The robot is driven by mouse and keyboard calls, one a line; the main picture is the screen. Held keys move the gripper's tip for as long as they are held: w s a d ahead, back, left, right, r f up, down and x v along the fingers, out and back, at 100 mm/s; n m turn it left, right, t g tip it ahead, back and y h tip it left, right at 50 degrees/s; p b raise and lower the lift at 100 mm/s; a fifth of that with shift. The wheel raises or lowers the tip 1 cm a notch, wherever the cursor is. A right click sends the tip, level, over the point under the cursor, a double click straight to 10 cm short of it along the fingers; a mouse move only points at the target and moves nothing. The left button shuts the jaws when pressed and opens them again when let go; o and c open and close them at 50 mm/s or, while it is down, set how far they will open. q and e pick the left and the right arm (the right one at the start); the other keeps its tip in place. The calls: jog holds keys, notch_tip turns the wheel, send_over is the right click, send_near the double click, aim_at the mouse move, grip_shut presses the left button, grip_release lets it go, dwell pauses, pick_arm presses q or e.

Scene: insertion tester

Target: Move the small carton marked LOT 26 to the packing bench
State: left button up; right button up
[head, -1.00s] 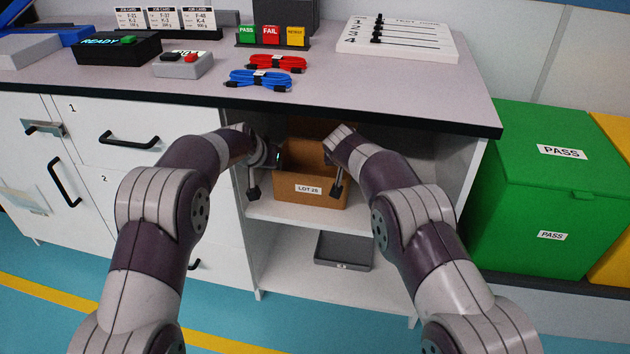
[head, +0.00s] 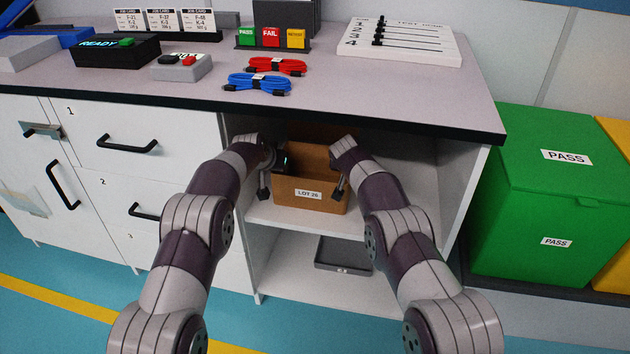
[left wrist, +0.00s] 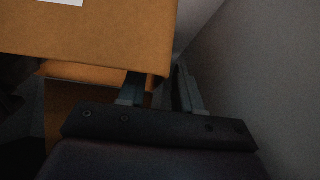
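The small brown carton (head: 318,205), with a white label that appears to read LOT 26, stands upright on the upper shelf (head: 290,222) of the open bay under the bench. My left gripper (head: 264,193) is at its left side. In the left wrist view, the carton (left wrist: 85,35) fills the upper left, and my left gripper's fingers (left wrist: 160,92) are apart, seemingly on either side of a carton wall, with a dark gap beside one finger. My right gripper (head: 338,194) is at the carton's front right edge; its finger spacing and contact are hidden.
The bench top (head: 370,95) overhangs the bay. It carries blue and red cables (head: 258,84), a button box (head: 182,67) and a slider board (head: 400,42). A grey tray (head: 345,256) is on the lower shelf. A green PASS bin (head: 530,200) stands right.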

pick_arm(q)
jog(key=shift+w+d+f, duration=0.1)
jog(key=shift+w+f, duration=0.05)
jog(key=shift+w, duration=0.05)
pick_arm(e)
jog(key=shift+w+f, duration=0.15)
jog(key=shift+w, duration=0.05)
pick_arm(q)
grip_shut()
pick_arm(e)
grip_shut()
